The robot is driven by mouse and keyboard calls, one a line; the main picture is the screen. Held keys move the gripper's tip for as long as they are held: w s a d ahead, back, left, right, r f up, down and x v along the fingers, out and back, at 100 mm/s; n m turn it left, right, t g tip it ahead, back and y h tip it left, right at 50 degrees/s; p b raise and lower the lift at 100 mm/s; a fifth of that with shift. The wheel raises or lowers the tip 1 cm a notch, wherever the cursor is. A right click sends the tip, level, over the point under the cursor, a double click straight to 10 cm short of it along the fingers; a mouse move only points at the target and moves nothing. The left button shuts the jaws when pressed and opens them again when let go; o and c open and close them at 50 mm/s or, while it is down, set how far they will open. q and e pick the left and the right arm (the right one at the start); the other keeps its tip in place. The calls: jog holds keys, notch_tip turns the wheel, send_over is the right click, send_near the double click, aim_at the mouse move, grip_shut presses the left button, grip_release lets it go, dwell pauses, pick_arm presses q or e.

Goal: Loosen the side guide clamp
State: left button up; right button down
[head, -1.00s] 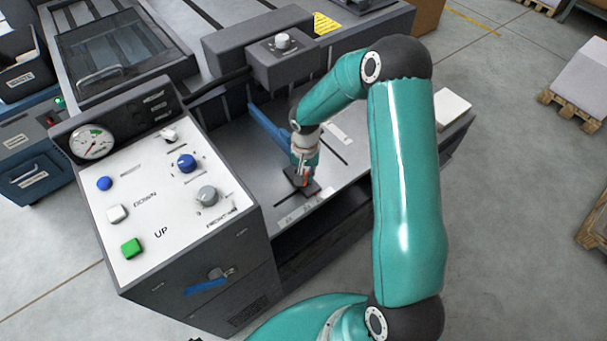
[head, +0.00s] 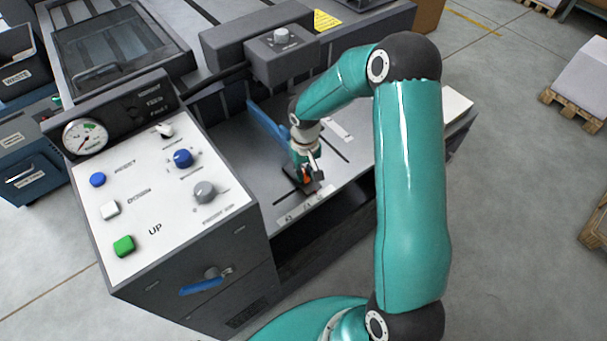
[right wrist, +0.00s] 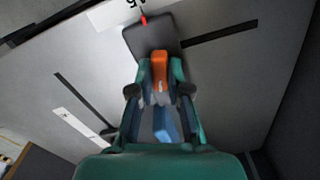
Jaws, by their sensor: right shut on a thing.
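The side guide clamp shows as a dark block (right wrist: 150,37) with an orange lever (right wrist: 160,68) and a small red pointer (right wrist: 144,20) in the right wrist view. It sits over a dark slot in the grey metal feed table. My right gripper (right wrist: 160,88) is shut on the orange lever, its fingers on either side. In the head view my right gripper (head: 306,168) reaches down onto the clamp, and the arm hides part of it. A blue guide bar (head: 267,124) runs behind the clamp. My left gripper is not in view.
A control panel (head: 140,205) with buttons, knobs and a gauge (head: 85,137) stands left of the table (head: 240,165). A grey box with a knob (head: 282,52) overhangs the back. A white label strip with markings (head: 305,206) lies along the front edge.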

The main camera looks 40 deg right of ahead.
jog(key=n, duration=0.5)
jog(key=shift+w+n+b, duration=0.15)
jog(key=shift+n+b, duration=0.15)
jog(key=shift+b, duration=0.1)
jog(key=n, duration=0.3)
jog(key=shift+d+r+n, duration=0.1)
jog(key=shift+n, duration=1.7)
jog(key=c, duration=1.2)
grip_release()
jog(key=shift+o, duration=0.4)
